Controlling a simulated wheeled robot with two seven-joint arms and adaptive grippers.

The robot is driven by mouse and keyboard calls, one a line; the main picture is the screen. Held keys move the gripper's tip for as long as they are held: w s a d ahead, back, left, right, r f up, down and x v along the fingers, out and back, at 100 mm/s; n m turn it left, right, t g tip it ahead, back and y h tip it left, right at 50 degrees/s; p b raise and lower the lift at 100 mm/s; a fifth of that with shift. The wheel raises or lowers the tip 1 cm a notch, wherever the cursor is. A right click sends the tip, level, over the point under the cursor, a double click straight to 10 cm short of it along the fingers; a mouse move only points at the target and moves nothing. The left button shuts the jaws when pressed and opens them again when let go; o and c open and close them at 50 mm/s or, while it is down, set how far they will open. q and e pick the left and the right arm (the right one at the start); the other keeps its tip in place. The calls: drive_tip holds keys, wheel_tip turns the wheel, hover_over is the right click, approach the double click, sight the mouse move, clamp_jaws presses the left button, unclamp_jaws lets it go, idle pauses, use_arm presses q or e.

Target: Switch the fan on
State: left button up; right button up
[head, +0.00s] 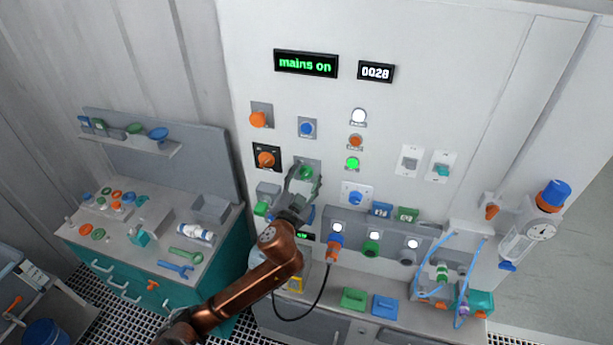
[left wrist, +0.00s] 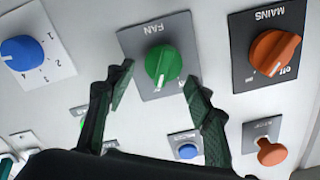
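The fan switch is a round green knob (left wrist: 163,64) on a grey plate (left wrist: 130,40) marked FAN, upside down in the left wrist view. A pale pointer line shows at its lower edge; its position labels are not readable. In the head view, the plate (head: 309,163) shows behind my left gripper (head: 303,184), which mostly hides the knob. In the left wrist view my left gripper (left wrist: 157,82) is open, its dark green fingers apart on either side of the knob. I cannot tell whether either finger touches it. My right gripper is not in view.
The orange MAINS knob (left wrist: 274,53) and a blue numbered knob (left wrist: 24,52) flank the fan plate closely. A display (head: 306,64) reads "mains on". A socket row (head: 372,240) with a cable is below. A bench (head: 150,250) with tools stands at left.

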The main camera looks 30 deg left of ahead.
use_arm(q)
drive_tip(key=shift+s, duration=0.1)
drive_tip(key=v, duration=1.1)
drive_tip(key=shift+s+d, duration=0.2)
drive_tip(key=shift+s, duration=0.2)
